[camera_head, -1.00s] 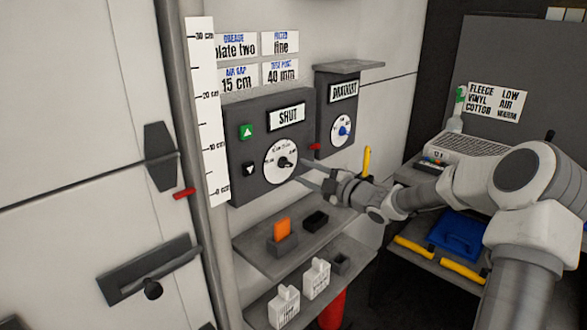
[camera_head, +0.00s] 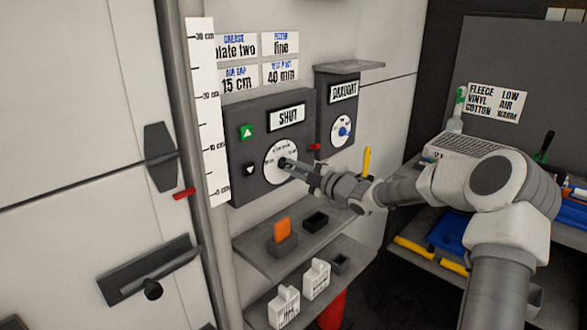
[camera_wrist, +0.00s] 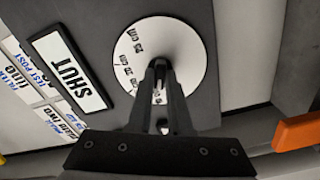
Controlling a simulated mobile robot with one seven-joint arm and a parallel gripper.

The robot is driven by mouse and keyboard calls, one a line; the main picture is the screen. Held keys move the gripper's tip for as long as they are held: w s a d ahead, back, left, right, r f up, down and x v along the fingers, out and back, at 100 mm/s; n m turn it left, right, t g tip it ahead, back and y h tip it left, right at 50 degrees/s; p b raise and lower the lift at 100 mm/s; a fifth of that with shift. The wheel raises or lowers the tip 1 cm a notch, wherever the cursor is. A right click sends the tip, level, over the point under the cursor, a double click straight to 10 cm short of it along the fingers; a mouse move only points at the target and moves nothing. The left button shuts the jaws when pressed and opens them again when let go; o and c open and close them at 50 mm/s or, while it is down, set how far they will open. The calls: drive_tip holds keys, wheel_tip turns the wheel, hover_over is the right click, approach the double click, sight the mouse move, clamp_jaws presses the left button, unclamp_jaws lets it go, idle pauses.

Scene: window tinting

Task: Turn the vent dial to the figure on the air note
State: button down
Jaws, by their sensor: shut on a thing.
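The vent dial (camera_head: 272,152) is a white disc with small figures and a dark knob, on a grey panel below a "SHUT" sign (camera_head: 287,117). The dial also shows in the wrist view (camera_wrist: 190,50), with the SHUT sign (camera_wrist: 70,70) to its left. My gripper (camera_head: 288,164) reaches in from the right, its fingers shut on the dial's dark knob (camera_wrist: 153,38). The fingers cover part of the dial's figures. Among the notes above the panel, the "AIR GAP" note (camera_head: 237,80) reads 15 cm.
An up button (camera_head: 246,131) and a down button (camera_head: 249,169) are left of the vent dial. A shelf below holds an orange piece (camera_head: 282,230). A ruler (camera_head: 205,110) stands at left.

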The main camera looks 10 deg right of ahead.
drive_tip(key=shift+r+m, duration=0.1)
drive_tip(key=shift+m, duration=0.2)
drive_tip(key=shift+m+p, duration=2.4)
drive_tip(key=shift+m, duration=1.6)
drive_tip(key=c, duration=0.8)
unclamp_jaws()
drive_tip(key=shift+c, duration=0.2)
drive_tip(key=v, duration=1.7)
drive_tip(key=shift+s+d, duration=0.15)
drive_tip(key=shift+s, duration=0.05)
